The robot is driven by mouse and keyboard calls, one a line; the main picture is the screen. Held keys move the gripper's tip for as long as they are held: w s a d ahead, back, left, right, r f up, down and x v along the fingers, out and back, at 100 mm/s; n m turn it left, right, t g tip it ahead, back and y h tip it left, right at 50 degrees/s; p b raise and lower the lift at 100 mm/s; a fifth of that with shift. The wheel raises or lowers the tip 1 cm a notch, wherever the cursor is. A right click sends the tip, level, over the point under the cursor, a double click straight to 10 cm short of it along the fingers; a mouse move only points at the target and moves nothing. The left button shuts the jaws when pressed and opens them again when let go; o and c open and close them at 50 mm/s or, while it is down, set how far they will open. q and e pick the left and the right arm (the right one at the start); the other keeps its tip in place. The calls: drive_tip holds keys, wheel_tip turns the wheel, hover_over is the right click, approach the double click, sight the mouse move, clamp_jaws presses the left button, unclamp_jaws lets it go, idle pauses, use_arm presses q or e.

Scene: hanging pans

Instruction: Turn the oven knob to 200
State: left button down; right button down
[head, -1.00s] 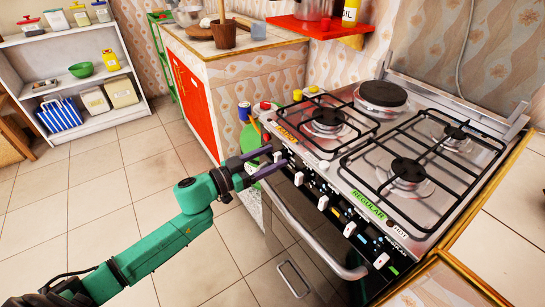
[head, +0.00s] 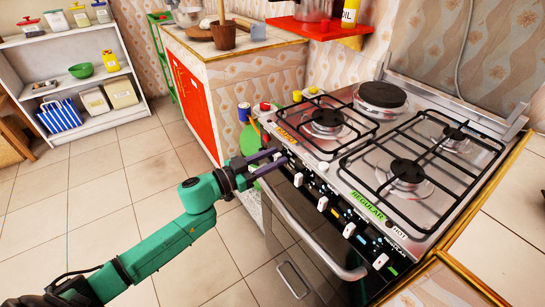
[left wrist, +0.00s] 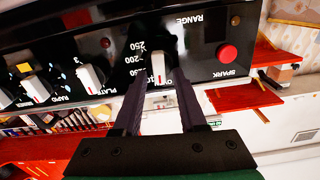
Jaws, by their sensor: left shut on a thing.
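The oven knob (left wrist: 158,66) is a white bar grip on a black base, set in the black control panel (left wrist: 205,45). Its bar stands upright in the left wrist view, with a red mark near its lower end by the letters of OVEN. The numbers 250, 200 and one partly hidden number are printed left of it. My left gripper (left wrist: 159,82) is shut on the oven knob, one purple finger on each side. In the head view my left gripper (head: 284,156) reaches the far left end of the panel, largely hiding the knob. My right gripper is not in view.
More white knobs (head: 322,204) line the panel at right. A red SPARK button (left wrist: 227,54) sits beside the oven knob. The oven door handle (head: 318,250) is below. A green bottle (head: 250,138) stands close behind my left gripper. Open floor lies left.

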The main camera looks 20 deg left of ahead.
use_arm(q)
drive_tip(key=m, duration=0.3)
drive_tip(key=shift+s+d, duration=0.1)
drive_tip(key=shift+d, duration=0.05)
drive_tip(key=shift+s+d+f+m+b, duration=0.1)
drive_tip(key=shift+f+m+b, duration=0.5)
drive_tip(key=shift+m, duration=2.25)
drive_tip(key=shift+s+d+f+m+b, duration=0.15)
drive_tip(key=shift+m+b, duration=0.95)
drive_tip(key=shift+m, duration=1.7)
drive_tip(key=shift+s+d+f+m+b, duration=0.15)
drive_tip(key=shift+m+b, duration=0.7)
drive_tip(key=shift+m, duration=2)
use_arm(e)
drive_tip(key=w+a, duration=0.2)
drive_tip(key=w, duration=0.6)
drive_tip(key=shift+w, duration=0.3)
use_arm(q)
drive_tip(key=shift+w, duration=0.1)
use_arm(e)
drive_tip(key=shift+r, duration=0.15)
use_arm(q)
drive_tip(key=shift+c, duration=2.4)
unclamp_jaws()
